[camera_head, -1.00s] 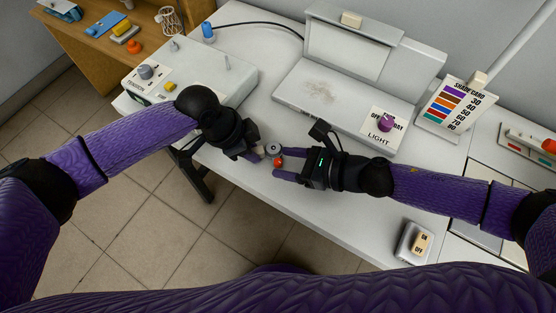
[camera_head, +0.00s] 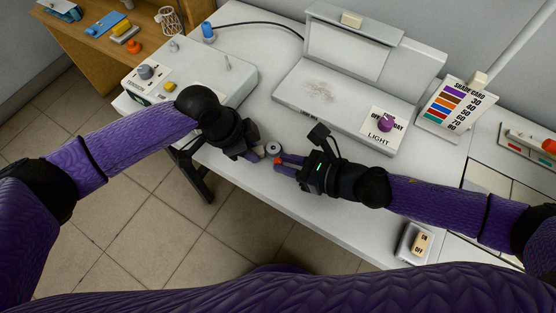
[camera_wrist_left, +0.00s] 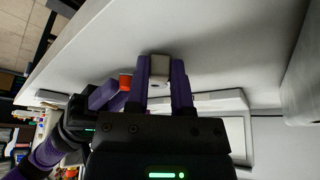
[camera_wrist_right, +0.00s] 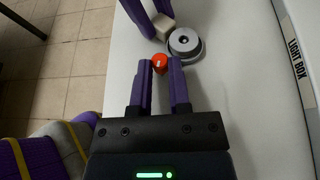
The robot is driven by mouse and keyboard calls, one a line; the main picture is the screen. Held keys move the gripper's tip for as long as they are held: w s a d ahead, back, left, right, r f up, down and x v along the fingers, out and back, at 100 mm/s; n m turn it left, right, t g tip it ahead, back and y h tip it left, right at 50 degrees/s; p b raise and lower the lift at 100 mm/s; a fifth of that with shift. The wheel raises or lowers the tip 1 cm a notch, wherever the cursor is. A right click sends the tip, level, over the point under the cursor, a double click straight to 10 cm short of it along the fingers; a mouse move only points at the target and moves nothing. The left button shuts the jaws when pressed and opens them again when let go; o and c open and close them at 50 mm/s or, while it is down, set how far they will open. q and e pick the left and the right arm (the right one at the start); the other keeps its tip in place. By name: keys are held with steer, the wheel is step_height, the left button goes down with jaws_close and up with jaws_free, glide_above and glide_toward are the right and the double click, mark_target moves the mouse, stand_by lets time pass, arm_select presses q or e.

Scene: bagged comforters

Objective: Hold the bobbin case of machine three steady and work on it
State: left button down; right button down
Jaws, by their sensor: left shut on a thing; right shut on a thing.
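The bobbin case appears to be the round grey metal piece with a dark centre (camera_head: 273,147) near the table's front edge; it also shows in the right wrist view (camera_wrist_right: 185,42). My left gripper (camera_head: 261,153) is shut on a pale beige block (camera_wrist_right: 164,27) beside the round piece; the block shows between its fingers in the left wrist view (camera_wrist_left: 159,68). My right gripper (camera_head: 279,163) is shut on a small orange-red knob (camera_wrist_right: 160,64) with a pale mark, just in front of the round piece. Whether block, knob and round piece are joined is hidden.
A light box (camera_head: 330,97) with a purple dial (camera_head: 386,124) stands behind. A white machine box (camera_head: 205,75) is at left, a shade card (camera_head: 455,105) at right, an on/off switch (camera_head: 416,243) at front right. The table front between is clear.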

steer(key=m+t+h, duration=0.2)
steer(key=m, duration=0.1)
steer(key=s+a+m+t+h, duration=0.1)
steer(key=m+t+h, duration=0.1)
steer(key=c, duration=1)
jaws_free()
steer(key=shift+m+t+h, duration=0.5)
steer(key=shift+m+h, duration=0.1)
steer(key=o, duration=0.9)
steer(key=shift+w, duration=0.1)
steer(key=shift+o, duration=0.2)
steer(key=shift+d, duration=0.1)
steer(key=shift+v, duration=3)
arm_select(q)
jaws_free()
